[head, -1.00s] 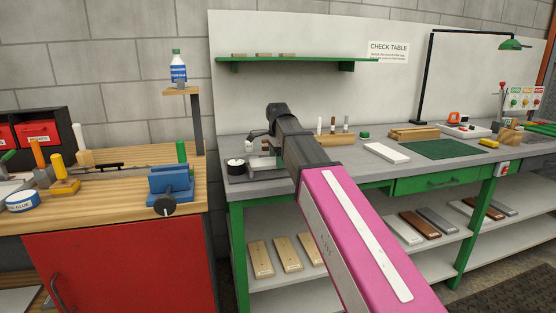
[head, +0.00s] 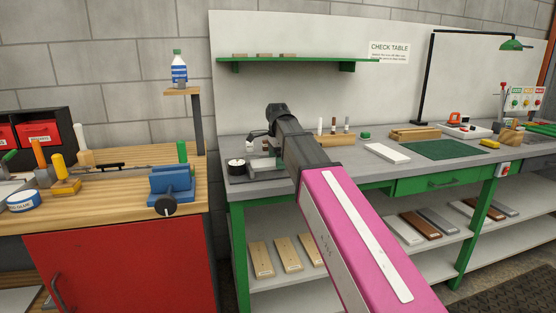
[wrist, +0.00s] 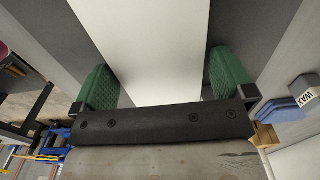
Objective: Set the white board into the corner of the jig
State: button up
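The white board (wrist: 160,45) lies between the two green-padded fingers of my gripper (wrist: 163,88) in the wrist view. It runs from the top edge of that view down to the dark crossbar. Narrow gaps show between the board's long edges and the pads, so the fingers look open around it. My arm and wrist hide most of the jig area, and I cannot make out the board's contact with the corner.
Another white board (head: 387,153) lies on the bench to the right, beside a green mat (head: 440,150). Upright pens or markers (head: 333,127) stand behind my wrist. A blue vise (head: 171,184) sits on the wooden bench at left.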

jog(key=shift+r, duration=0.1)
notch_tip(320, 180, up, 11)
jog(key=shift+f, duration=0.2)
dwell(0.4)
